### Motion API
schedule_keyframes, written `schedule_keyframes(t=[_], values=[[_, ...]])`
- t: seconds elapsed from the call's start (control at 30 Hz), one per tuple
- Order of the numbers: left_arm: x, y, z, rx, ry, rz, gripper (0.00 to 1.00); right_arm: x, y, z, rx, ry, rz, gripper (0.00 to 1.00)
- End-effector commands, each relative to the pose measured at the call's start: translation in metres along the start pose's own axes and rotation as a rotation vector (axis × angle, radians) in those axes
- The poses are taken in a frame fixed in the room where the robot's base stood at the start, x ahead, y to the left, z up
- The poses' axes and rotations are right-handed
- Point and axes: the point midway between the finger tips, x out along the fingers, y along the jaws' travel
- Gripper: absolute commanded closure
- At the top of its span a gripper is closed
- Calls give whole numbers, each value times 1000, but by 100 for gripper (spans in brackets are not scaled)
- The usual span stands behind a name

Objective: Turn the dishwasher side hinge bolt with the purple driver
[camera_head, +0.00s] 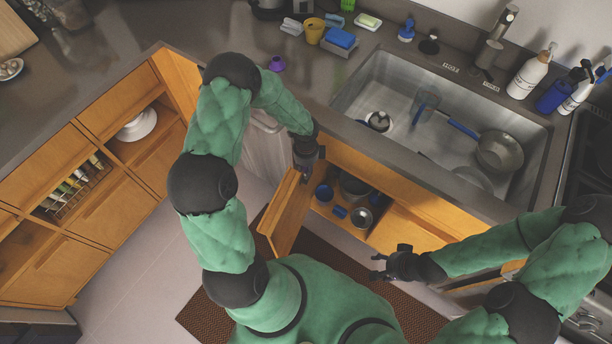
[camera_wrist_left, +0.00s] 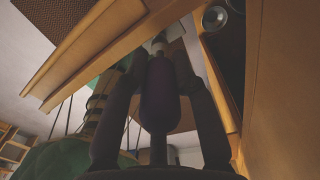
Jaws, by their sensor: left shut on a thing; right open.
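My left gripper (camera_head: 306,168) reaches down at the top of the open cabinet door (camera_head: 287,214), by the door's hinge side next to the white dishwasher front (camera_head: 265,150). In the left wrist view it is shut on the dark purple driver (camera_wrist_left: 160,97), whose handle lies between the fingers. The driver's far end points at a pale hinge piece (camera_wrist_left: 173,36) at the cabinet edge; I cannot tell whether the tip sits in the bolt. The bolt itself is hidden. My right gripper (camera_head: 377,266) is open and empty in front of the cabinet.
The open sink cabinet holds pots and blue cups (camera_head: 323,193). Above it is the sink (camera_head: 400,105) with a pan (camera_head: 499,151). A purple object (camera_head: 277,64), yellow cup (camera_head: 314,30) and blue sponge (camera_head: 341,38) stand on the counter. A brown mat (camera_head: 408,312) lies on the floor.

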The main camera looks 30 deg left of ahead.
Motion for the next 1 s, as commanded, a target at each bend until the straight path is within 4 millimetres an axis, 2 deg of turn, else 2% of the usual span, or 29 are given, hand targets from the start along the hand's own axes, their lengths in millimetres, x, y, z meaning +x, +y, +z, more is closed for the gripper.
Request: schedule_keyframes(t=[0.17, 1.0], values=[[0, -1, 0, -56, -1, -2, 100, 6, 2, 0, 0, 0, 0, 46], [2, 0, 0, -1178, 1, -4, 100, 89, 32, -3, 0, 0, 0, 46]])
